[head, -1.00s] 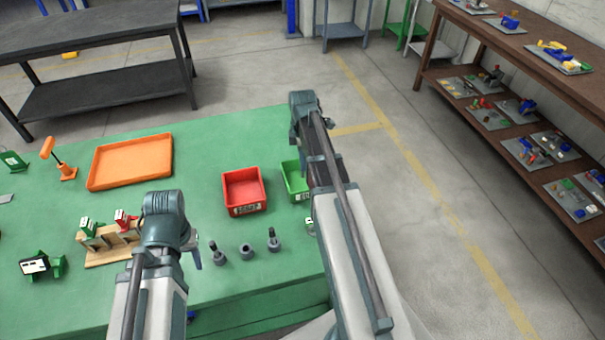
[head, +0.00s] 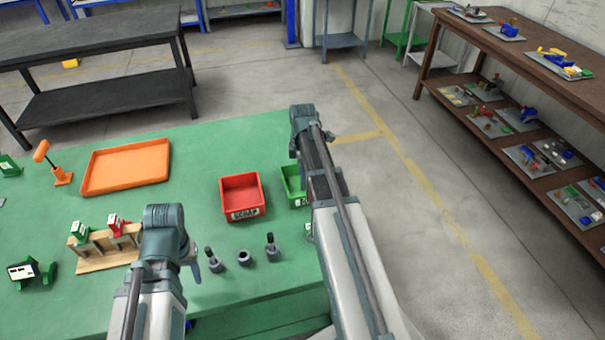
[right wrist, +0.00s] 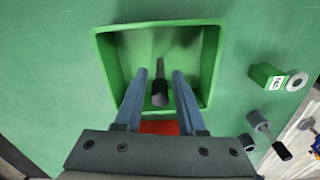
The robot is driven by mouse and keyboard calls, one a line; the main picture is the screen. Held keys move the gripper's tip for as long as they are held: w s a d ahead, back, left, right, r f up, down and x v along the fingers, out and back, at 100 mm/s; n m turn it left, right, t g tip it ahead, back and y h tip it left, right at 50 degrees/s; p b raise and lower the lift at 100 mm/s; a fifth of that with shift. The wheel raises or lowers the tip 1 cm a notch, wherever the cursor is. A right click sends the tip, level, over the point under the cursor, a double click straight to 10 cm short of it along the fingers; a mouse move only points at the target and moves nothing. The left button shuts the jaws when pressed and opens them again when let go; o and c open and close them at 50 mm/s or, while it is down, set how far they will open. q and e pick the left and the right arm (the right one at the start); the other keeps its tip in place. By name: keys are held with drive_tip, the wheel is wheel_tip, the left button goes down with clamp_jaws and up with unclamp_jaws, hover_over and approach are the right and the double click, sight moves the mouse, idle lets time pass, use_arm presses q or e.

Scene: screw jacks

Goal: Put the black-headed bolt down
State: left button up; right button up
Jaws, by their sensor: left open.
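The black-headed bolt (right wrist: 160,94) shows in the right wrist view inside the green bin (right wrist: 101,72), between my right gripper's fingers. My right gripper (right wrist: 160,77) is open, with a gap on each side of the bolt. Whether the bolt rests on the bin floor is hard to tell. In the head view the green bin (head: 291,184) is partly hidden behind my right arm, which also hides the bolt and the right gripper. My left gripper (head: 196,270) is open and empty over the green table, near the grey parts.
A red bin (head: 242,197) marked scrap stands left of the green bin. Dark-topped grey parts (head: 273,247) and a grey ring (head: 244,258) stand in front. A wooden rack (head: 106,252) and an orange tray (head: 125,166) lie left. The table between tray and red bin is clear.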

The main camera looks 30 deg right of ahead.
drive_tip(key=shift+o, duration=0.7)
use_arm(q)
drive_tip(key=shift+r, duration=0.1)
use_arm(e)
drive_tip(key=shift+r, duration=0.1)
wheel_tip(320, 180, up, 12)
drive_tip(key=p, duration=1.2)
drive_tip(key=shift+r, duration=0.15)
use_arm(q)
wheel_tip(320, 180, up, 12)
use_arm(e)
drive_tip(key=shift+a, duration=0.1)
drive_tip(key=s+a+m, duration=0.5)
drive_tip(key=s+a, duration=0.3)
drive_tip(key=a, duration=0.6)
drive_tip(key=s+a+m+h, duration=0.1)
drive_tip(key=s+a+m, duration=0.3)
drive_tip(key=s+a, duration=0.4)
drive_tip(key=a, duration=0.7)
drive_tip(key=shift+s+a+m, duration=0.2)
drive_tip(key=shift+s+m, duration=0.2)
